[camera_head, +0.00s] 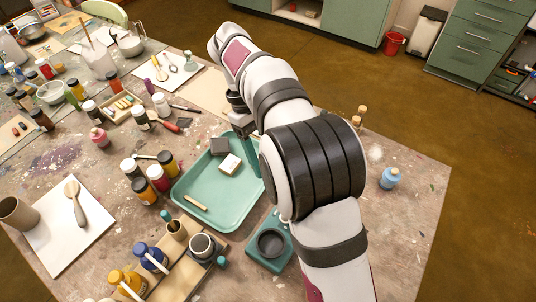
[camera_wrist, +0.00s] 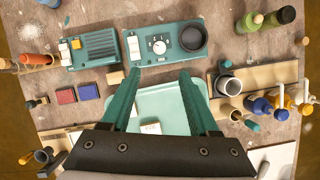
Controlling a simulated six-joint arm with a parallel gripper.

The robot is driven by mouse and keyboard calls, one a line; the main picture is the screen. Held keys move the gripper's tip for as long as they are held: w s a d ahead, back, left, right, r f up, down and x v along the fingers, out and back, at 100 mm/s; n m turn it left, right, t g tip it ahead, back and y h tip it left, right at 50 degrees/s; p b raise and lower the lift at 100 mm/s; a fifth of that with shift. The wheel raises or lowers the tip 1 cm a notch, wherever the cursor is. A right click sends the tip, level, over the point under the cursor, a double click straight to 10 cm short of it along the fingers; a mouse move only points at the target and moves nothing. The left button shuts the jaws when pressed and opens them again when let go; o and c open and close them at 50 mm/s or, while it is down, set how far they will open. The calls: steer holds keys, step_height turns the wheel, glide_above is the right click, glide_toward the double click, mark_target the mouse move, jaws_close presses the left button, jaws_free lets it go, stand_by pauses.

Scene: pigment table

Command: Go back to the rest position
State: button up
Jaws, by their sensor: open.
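My gripper (camera_wrist: 160,76) is open, with its two teal fingers spread apart and nothing between the fingertips. In the head view my gripper (camera_head: 247,143) hangs at the right side of a teal tray (camera_head: 225,208), partly hidden by my arm. The tray also shows between the fingers in the wrist view (camera_wrist: 160,102). A white block (camera_head: 230,164), a grey block (camera_head: 219,146) and a small wooden stick (camera_head: 196,202) lie in the tray. The white block (camera_wrist: 150,128) is partly seen in the wrist view, behind the fingertips.
Several paint jars (camera_head: 160,178) crowd the tray's left side. A teal device with a dark round cup (camera_head: 271,243) stands in front, and a blue bottle (camera_head: 390,178) stands right of my arm. A white board with a spoon (camera_head: 75,200) lies at left. The table's right side is fairly clear.

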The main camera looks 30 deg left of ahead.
steer(key=s+d+r+m+y, duration=0.1)
steer(key=d+r+m, duration=0.1)
steer(key=d+m, duration=0.35)
steer(key=s+d+r+m+y, duration=0.2)
steer(key=d, duration=0.6)
steer(key=s+d+r+m+y, duration=0.1)
steer(key=d+r+m, duration=0.25)
steer(key=d, duration=0.35)
steer(key=s+d+f+m+y, duration=0.1)
steer(key=s+d+f+m, duration=0.2)
steer(key=s+m, duration=0.1)
steer(key=s+d+f+m+t+y, duration=0.1)
steer(key=s+d+f+m, duration=0.1)
steer(key=s+d+m, duration=0.2)
steer(key=s+m, duration=0.1)
steer(key=s, duration=0.2)
steer(key=shift+s+d+f+m, duration=0.15)
steer(key=shift+f+m, duration=0.15)
steer(key=shift+f, duration=0.1)
